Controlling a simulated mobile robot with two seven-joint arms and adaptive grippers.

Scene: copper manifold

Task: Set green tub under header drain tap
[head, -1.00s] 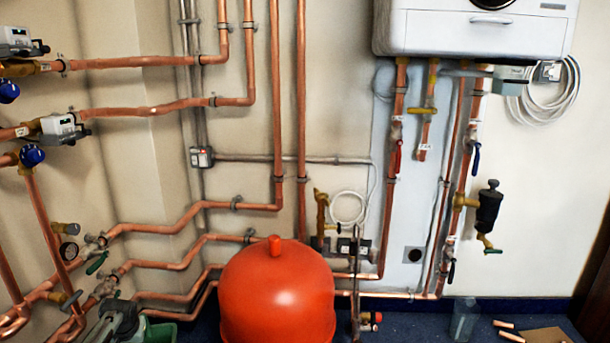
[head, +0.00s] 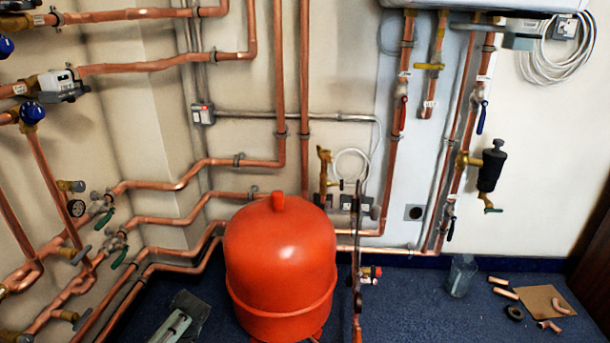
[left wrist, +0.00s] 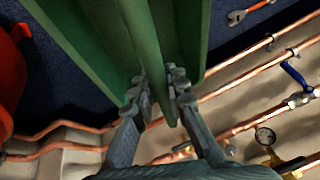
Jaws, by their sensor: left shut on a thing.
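The green tub (left wrist: 85,45) fills the upper middle of the left wrist view. My left gripper (left wrist: 160,88) is shut on its wall, with a finger on each side. Copper pipes pass behind the tub there. Neither the tub nor my grippers show in the head view. Brass valves with green levers (head: 104,217) sit on the left pipes. A small brass fitting (head: 62,314) is low at left. Another green-handled tap (head: 491,204) hangs under a black filter at right. I cannot tell which one is the header drain tap.
A red vessel (head: 280,255) stands on the blue floor and also edges into the left wrist view (left wrist: 10,75). A dark mat with a tool (head: 188,312) lies left of it. A clear container (head: 460,275) and copper offcuts (head: 498,281) lie at right.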

